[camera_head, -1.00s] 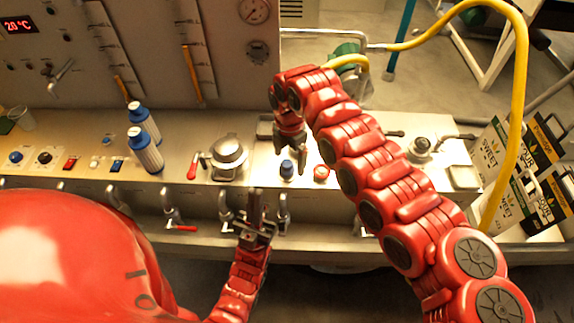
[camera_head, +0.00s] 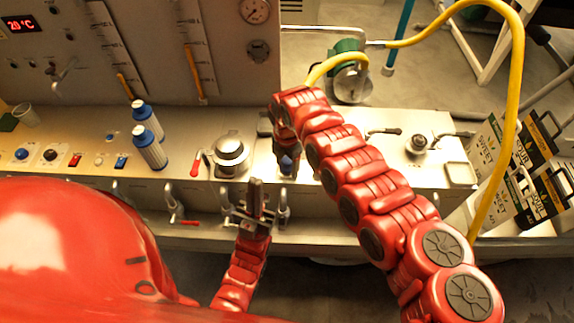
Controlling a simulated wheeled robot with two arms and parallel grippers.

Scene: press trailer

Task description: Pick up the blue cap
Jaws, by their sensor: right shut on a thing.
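The blue cap (camera_head: 286,164) is at the front part of the metal counter (camera_head: 190,190), right of a round metal lid. My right gripper (camera_head: 287,153) reaches down from above and is shut on the blue cap. The fingers hide part of the cap, and I cannot tell whether it still touches the counter. My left gripper (camera_head: 255,200) points up in front of the counter edge, its fingers close together with nothing seen between them.
Valve taps (camera_head: 173,205) line the counter's front. A yellow hose (camera_head: 518,90) loops at the right, near printed cartons (camera_head: 525,170). A control panel (camera_head: 140,50) rises behind.

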